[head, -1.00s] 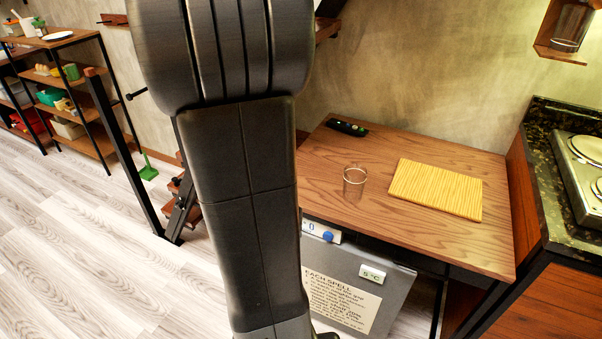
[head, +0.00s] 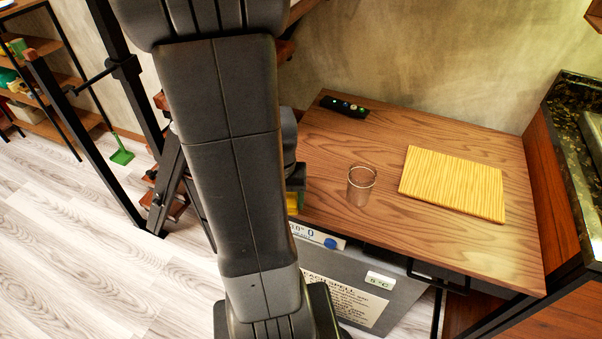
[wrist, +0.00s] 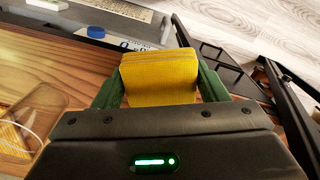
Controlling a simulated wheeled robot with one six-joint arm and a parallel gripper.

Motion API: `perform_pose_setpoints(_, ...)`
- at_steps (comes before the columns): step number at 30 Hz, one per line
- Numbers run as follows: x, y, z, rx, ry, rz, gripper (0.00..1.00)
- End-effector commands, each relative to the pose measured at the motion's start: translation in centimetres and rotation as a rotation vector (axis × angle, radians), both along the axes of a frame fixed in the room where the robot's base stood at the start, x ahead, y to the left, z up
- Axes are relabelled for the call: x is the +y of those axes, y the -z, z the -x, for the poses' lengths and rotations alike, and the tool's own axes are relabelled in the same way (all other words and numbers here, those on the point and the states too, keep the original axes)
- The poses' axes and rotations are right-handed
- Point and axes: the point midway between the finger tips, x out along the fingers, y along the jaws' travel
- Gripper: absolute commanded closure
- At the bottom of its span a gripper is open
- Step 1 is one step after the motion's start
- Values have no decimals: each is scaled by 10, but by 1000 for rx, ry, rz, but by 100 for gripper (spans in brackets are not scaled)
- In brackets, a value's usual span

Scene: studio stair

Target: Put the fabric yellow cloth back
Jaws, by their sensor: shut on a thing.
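The yellow cloth (wrist: 158,78) is a small folded bundle between the green fingers of my gripper (wrist: 157,84) in the wrist view. My gripper is shut on it. In the head view a sliver of the yellow cloth (head: 292,203) shows beside my arm, at the left edge of the wooden table (head: 440,240). My arm hides most of the cloth and the gripper there. In the wrist view the cloth appears over or near the table edge; its exact height cannot be told.
A clear glass (head: 361,187) stands on the table, right of my gripper. A yellow striped board (head: 452,184) lies farther right, and a black remote-like object (head: 343,106) at the back left. A grey appliance (head: 350,275) is below. Shelves (head: 38,75) stand far left.

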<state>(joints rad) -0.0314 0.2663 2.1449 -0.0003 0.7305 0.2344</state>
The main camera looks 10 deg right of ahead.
Motion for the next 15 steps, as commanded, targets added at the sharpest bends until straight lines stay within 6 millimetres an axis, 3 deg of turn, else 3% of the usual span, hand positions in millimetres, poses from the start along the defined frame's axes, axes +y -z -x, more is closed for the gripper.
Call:
perform_pose_setpoints(9, -47, 0, -70, 0, 4, 0, 55)
perform_pose_setpoints(15, -60, 0, -90, 0, 1, 0, 55)
